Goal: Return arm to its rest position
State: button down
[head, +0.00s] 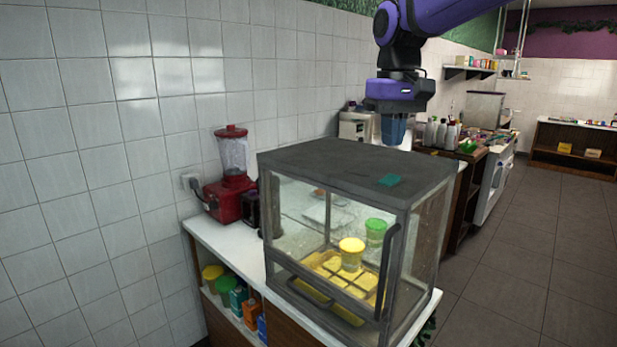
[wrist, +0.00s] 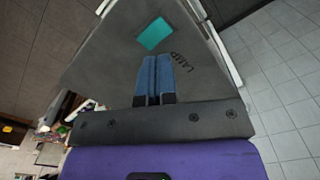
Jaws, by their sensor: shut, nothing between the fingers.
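My gripper (head: 393,130) hangs from the purple arm above the back right part of the dark display case (head: 330,160). Its blue fingers point down and are shut with nothing between them. In the wrist view my gripper (wrist: 154,62) shows its two blue fingers side by side, over the case's dark top (wrist: 110,65). A flat teal piece (head: 389,180) lies on that top, and it also shows in the wrist view (wrist: 154,34). The fingers look apart from the case top.
The glass case holds a yellow-lidded jar (head: 351,254) and a green-lidded jar (head: 375,231). A red blender (head: 232,180) stands on the counter (head: 222,237) to the left. Bottles (head: 440,134) stand behind the case. The floor aisle (head: 520,240) at right is clear.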

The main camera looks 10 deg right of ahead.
jog(key=s+d+f+t, duration=0.2)
jog(key=s+d+f, duration=0.1)
jog(key=s, duration=0.8)
jog(key=s+d+f+m+t, duration=0.1)
jog(key=s+d+f+t, duration=0.2)
jog(key=s, duration=0.9)
jog(key=shift+d+f+m, duration=0.3)
jog(key=shift+d+f, duration=0.45)
jog(key=shift+d, duration=0.15)
